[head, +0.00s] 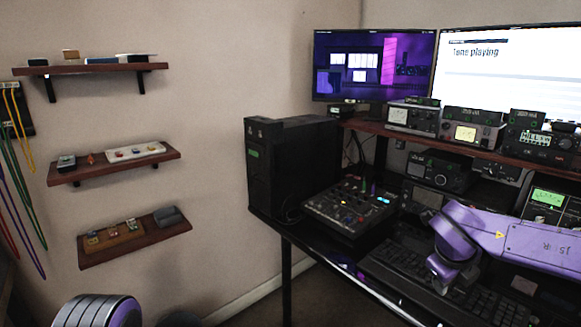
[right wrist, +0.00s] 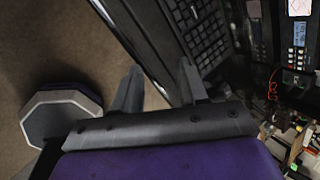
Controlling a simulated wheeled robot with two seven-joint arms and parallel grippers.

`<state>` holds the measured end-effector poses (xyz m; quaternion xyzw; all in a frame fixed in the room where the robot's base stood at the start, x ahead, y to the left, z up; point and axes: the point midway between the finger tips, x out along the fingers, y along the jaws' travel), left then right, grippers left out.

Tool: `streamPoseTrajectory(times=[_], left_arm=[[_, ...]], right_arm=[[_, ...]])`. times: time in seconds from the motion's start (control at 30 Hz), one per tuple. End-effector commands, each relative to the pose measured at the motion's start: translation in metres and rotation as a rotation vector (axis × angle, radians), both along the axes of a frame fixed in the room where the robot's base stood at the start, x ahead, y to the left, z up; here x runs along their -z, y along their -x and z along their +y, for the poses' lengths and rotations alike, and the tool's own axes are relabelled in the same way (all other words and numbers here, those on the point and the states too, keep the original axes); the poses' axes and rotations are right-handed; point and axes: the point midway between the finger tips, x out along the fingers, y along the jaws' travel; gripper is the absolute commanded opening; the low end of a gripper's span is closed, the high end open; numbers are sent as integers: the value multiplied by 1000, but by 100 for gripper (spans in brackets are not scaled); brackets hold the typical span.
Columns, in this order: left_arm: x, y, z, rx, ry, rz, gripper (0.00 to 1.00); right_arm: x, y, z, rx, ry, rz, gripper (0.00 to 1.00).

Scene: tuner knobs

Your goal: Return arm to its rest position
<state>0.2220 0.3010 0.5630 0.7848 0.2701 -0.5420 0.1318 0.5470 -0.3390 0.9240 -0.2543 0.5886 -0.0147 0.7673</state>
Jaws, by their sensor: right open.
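My right arm (head: 510,238), purple, comes in from the right in the head view and bends down over the front part of the desk. Its gripper cannot be made out there. In the right wrist view my right gripper (right wrist: 160,80) has its two dark fingers spread apart with nothing between them. The fingers are over the desk's front edge, with the keyboard (right wrist: 206,32) beyond them. The keyboard also lies under the arm in the head view (head: 385,272). A purple and grey rounded part of my body shows at the lower left; my left gripper is not in view.
A mixer panel (head: 345,208) and a black computer tower (head: 262,165) stand left of the arm. Radio sets (head: 473,130) line the raised shelf, with two monitors (head: 373,68) behind. Wall shelves (head: 135,238) hold small items at left. Floor shows left of the desk.

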Motion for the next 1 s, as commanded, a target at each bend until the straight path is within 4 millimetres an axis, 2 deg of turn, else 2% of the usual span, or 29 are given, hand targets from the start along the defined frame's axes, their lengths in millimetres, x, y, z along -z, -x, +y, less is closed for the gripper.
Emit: streamPoseTrajectory(times=[0.17,0.27,0.37,0.43,0.5,0.57,0.6,0.67,0.7,0.8,0.9,1.0], left_arm=[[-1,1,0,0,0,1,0],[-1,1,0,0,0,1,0],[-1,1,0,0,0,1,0],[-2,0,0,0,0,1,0],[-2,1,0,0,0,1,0],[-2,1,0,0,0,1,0],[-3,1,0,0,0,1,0],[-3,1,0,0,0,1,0],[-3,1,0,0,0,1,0],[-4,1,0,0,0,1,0],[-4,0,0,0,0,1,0],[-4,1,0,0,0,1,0]], right_arm=[[51,-6,2,-243,295,-6,43],[90,-1,11,-434,456,22,43],[138,14,23,-665,594,74,43],[177,35,34,-860,673,128,43],[217,66,45,-1072,728,194,43],[249,98,52,-1249,751,252,43],[268,121,55,-1360,755,292,43],[293,158,58,-1521,748,355,43],[308,185,58,-1623,734,400,43],[333,248,53,-1832,689,513,43],[346,294,41,-1944,649,620,43],[355,319,36,-2003,622,681,43]])
